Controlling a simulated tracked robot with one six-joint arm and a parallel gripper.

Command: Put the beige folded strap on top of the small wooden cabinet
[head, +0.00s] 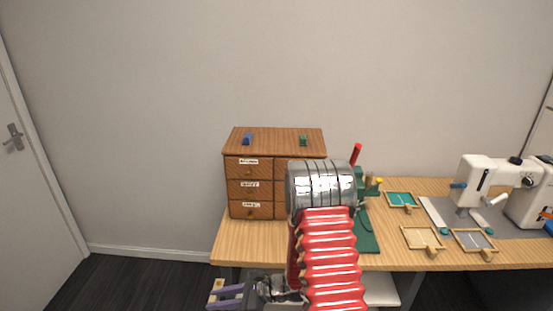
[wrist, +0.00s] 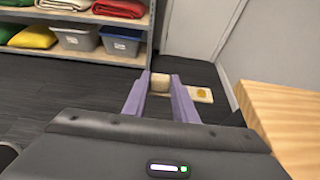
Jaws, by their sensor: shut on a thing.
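My gripper (wrist: 160,88) has two purple fingers shut on a small beige block-like piece, the beige folded strap (wrist: 160,82), held at the fingertips. The small wooden cabinet (head: 236,190) stands on the left end of the table, with labelled drawers. On its top (head: 275,143) are a blue item (head: 247,139) at left and a green item (head: 303,140) at right, with bare wood between.
The wooden table (head: 240,240) edge shows close at right in the wrist view (wrist: 290,115). My arm hides the cabinet's lower right. Frames (head: 420,238) and a white sewing machine (head: 480,180) stand to the right.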

